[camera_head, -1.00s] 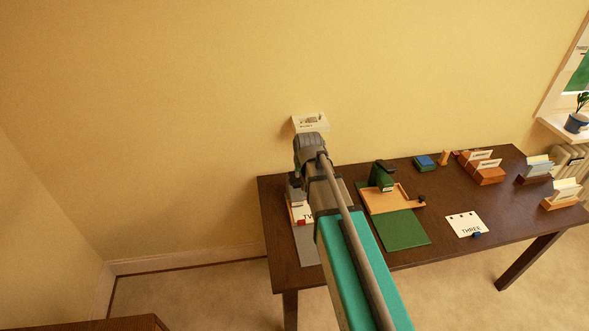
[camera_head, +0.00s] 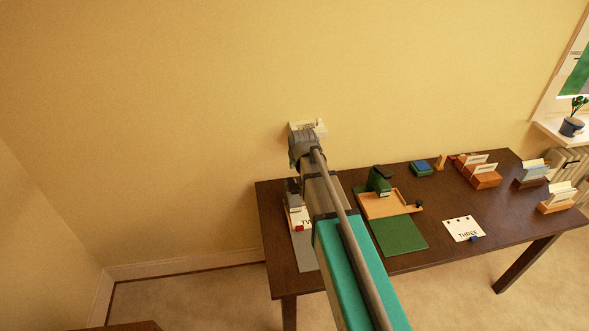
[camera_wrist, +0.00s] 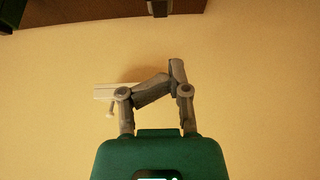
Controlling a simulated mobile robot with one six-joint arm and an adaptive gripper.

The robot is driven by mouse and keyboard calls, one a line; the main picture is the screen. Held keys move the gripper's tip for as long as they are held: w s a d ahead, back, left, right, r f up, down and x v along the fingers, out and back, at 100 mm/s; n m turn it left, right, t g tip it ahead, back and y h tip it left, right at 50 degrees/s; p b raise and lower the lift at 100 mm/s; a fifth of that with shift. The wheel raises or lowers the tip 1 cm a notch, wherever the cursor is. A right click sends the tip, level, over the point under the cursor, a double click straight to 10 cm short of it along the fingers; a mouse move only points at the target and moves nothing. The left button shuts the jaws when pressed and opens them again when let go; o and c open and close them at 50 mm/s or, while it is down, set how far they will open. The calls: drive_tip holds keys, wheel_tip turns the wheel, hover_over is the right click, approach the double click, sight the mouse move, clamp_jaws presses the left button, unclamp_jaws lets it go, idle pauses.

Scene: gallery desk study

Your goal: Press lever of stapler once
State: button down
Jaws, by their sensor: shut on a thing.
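A green upright device (camera_head: 380,181) stands at the back of a wooden tray (camera_head: 400,207) on the desk; it may be the stapler, but I cannot make out its lever. A dark, partly hidden device (camera_head: 292,186) stands at the desk's left end, behind a white card; I cannot tell what it is. My gripper (camera_head: 303,143) is high over the desk's back left, apart from both devices. In the wrist view my gripper (camera_wrist: 160,84) has its grey fingers closed together; whatever is between them is too unclear to name.
A white box (camera_head: 296,126) with a small knob is on the wall behind my gripper. The dark desk (camera_head: 462,208) carries a green mat (camera_head: 398,235), a card marked THREE (camera_head: 461,228), a blue pad (camera_head: 421,167) and card holders (camera_head: 482,177).

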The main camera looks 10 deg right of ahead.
drive_tip(key=b, duration=0.8)
hover_over(293, 185)
drive_tip(key=shift+s+f, duration=0.2)
drive_tip(key=shift+f, duration=1.95)
drive_tip(key=shift+s+f, duration=0.15)
drive_tip(key=shift+f, duration=1.95)
drive_tip(key=shift+s+f+b, duration=0.35)
drive_tip(key=shift+f+b, duration=0.5)
drive_tip(key=shift+s+f+b, duration=0.3)
drive_tip(key=shift+f+b, duration=0.5)
drive_tip(key=shift+b, duration=0.05)
